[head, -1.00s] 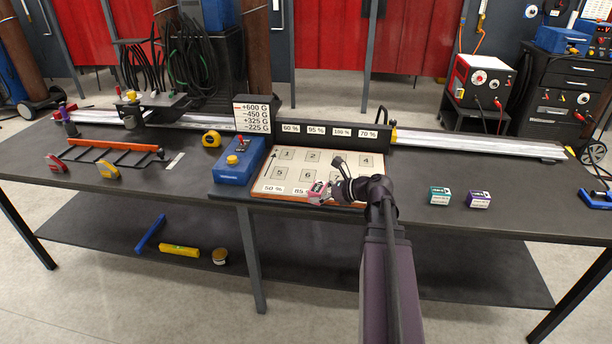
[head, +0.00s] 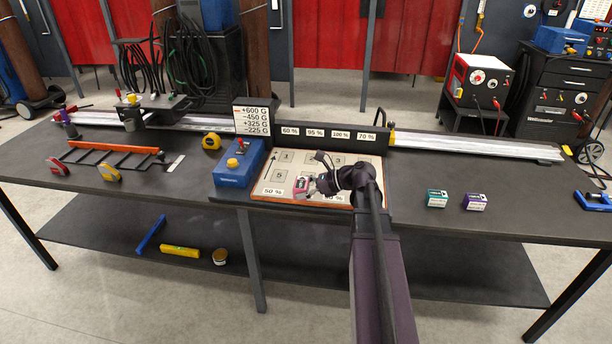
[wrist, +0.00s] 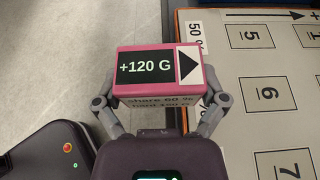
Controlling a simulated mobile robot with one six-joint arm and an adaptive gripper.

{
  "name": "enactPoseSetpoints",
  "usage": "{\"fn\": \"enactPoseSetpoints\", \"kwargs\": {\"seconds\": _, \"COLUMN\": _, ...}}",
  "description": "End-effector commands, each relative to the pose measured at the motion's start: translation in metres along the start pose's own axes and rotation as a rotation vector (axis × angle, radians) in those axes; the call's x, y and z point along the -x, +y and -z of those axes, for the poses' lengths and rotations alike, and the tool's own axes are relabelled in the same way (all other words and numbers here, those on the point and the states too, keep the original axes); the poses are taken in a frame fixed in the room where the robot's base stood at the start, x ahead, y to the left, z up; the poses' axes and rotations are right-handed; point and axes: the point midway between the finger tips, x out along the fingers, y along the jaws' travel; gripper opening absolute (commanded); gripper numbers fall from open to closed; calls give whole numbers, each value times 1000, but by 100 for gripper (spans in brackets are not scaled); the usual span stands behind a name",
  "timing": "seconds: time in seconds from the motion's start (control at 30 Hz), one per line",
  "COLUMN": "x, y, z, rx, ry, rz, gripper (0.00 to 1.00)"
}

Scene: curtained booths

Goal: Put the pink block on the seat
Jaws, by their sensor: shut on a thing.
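The pink block (wrist: 160,78) is between the fingers of my gripper (wrist: 160,105). Its top reads "+120 G" on black, beside a white patch with a black arrow pointing right. Smaller text on its side is partly legible. In the head view the pink block (head: 303,191) shows at the board's front edge, left of my gripper (head: 318,182), held above the surface. The pale board (head: 268,178) has numbered squares and percent labels. Squares 5 (wrist: 250,36), 6 (wrist: 266,93) and 7 (wrist: 284,165) show in the wrist view; my arm hides part of the board.
A black rail (head: 340,133) with percent labels and a sign (head: 252,118) with gram values stand behind the board. A blue box (head: 236,166) is at its left. Teal (head: 437,198) and purple (head: 475,201) boxes stand at right. The table between board and boxes is clear.

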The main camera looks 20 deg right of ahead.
Motion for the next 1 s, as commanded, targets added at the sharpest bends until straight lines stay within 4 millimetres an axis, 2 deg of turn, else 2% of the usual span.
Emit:
{"fn": "enactPoseSetpoints", "kwargs": {"seconds": 0.7, "x": -10, "y": -118, "z": 7, "rx": 0, "ry": -3, "rz": -1, "gripper": 30}}
{"fn": "enactPoseSetpoints", "kwargs": {"seconds": 0.83, "x": -12, "y": -135, "z": 8, "rx": 0, "ry": -3, "rz": -1, "gripper": 30}}
{"fn": "enactPoseSetpoints", "kwargs": {"seconds": 1.0, "x": -12, "y": -147, "z": 9, "rx": 1, "ry": -3, "rz": -1, "gripper": 30}}
